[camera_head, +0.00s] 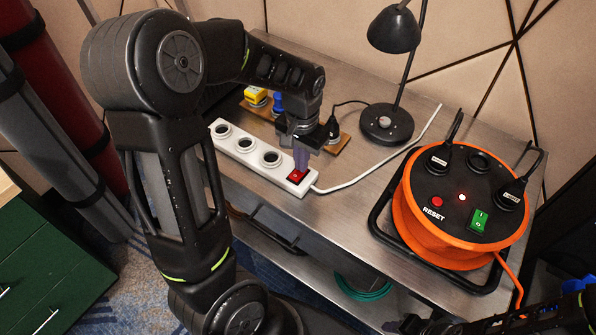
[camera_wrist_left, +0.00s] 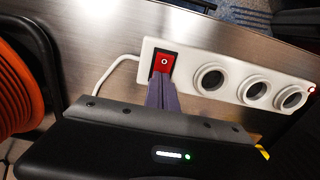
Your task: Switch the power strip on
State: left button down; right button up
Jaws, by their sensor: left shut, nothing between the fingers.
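The white power strip (camera_head: 243,158) lies along the front edge of the metal table, with several round sockets and a red rocker switch (camera_head: 296,176) at its right end. In the left wrist view the switch (camera_wrist_left: 163,63) shows a white "O" mark. My left gripper (camera_head: 301,166) points down, its purple fingers shut and empty, with the tips at the switch. In the left wrist view the fingertips (camera_wrist_left: 161,80) overlap the switch's near end; whether they touch it I cannot tell. My right arm (camera_head: 540,318) shows at the bottom right; its jaw state is unclear.
An orange cable reel (camera_head: 437,233) with a black frame stands at the right of the table (camera_head: 345,222). A black lamp (camera_head: 388,124) stands at the back. A wooden board (camera_head: 335,143) with plugs lies behind the strip. The strip's white cable (camera_head: 372,171) runs toward the back right.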

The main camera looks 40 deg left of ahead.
pick_arm(q)
notch_tip(320, 180, up, 7)
jog(key=p, duration=0.5)
jog(key=shift+p, duration=0.35)
dwell(0.5)
jog(key=shift+s+f, duration=0.1)
